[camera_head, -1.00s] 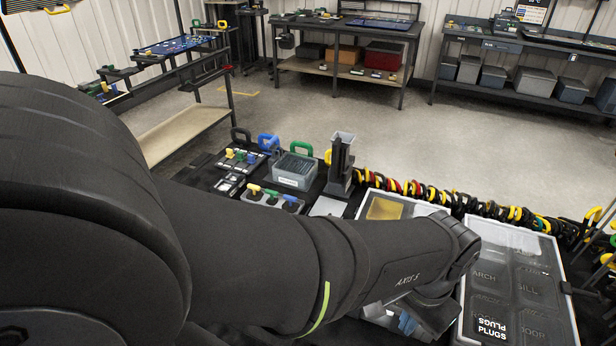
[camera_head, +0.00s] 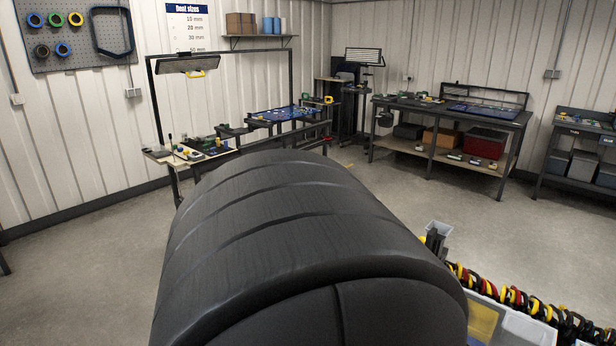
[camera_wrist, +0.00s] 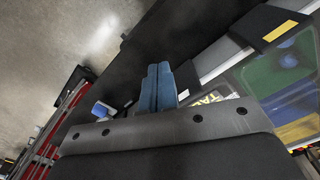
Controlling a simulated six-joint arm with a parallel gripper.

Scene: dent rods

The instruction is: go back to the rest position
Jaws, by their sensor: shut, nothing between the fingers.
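My gripper (camera_wrist: 158,84) shows in the wrist view as two blue fingers side by side, shut together with nothing between them. It hangs over a dark surface (camera_wrist: 150,40) and touches nothing that I can see. In the head view my gripper is out of sight, and the large dark bulk of my own arm fills the lower middle and hides much of the bench.
In the wrist view a clear-lidded case (camera_wrist: 285,75) with coloured compartments lies to the right, and a red rack (camera_wrist: 62,125) to the left. A workbench (camera_head: 450,118) stands behind, with open floor (camera_head: 400,185) between.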

